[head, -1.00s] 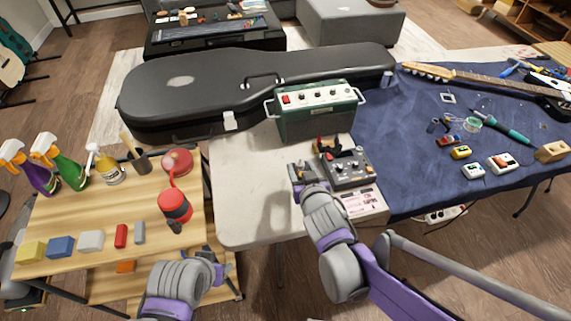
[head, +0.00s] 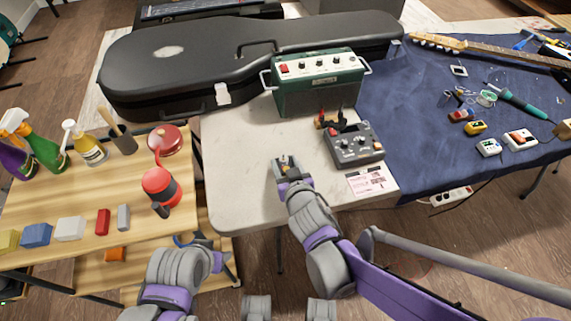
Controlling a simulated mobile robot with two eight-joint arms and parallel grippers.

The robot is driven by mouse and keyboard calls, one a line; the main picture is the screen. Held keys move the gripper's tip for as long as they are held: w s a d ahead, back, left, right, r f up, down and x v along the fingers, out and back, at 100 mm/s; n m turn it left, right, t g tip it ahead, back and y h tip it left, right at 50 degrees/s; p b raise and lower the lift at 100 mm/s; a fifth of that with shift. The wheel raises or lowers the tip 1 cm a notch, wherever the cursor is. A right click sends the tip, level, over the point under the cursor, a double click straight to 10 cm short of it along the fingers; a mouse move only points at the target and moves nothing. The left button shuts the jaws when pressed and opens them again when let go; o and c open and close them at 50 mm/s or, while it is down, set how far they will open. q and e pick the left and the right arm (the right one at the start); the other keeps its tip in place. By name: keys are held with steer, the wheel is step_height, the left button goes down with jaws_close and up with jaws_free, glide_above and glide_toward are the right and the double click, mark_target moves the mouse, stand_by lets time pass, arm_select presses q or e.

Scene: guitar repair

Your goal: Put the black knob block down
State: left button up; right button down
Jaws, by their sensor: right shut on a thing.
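My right gripper (head: 284,163) is over the bare pale tabletop (head: 235,160), left of the grey knobbed box. It is shut on a small dark piece, the black knob block (head: 286,160), which is mostly hidden between the fingers. I cannot tell whether the block touches the tabletop. My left gripper (head: 203,246) is low, beside the right edge of the wooden bench. Its fingers are partly hidden by its own wrist, and I cannot tell whether it is open.
The grey knobbed box (head: 356,146) and a printed card (head: 370,181) lie right of my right gripper. A green amplifier (head: 318,82) and a black guitar case (head: 200,65) stand behind. The wooden bench (head: 75,195) holds bottles, a red-black container (head: 161,187) and coloured blocks.

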steer(key=shift+r, duration=0.1)
steer(key=shift+c, duration=1.3)
jaws_free()
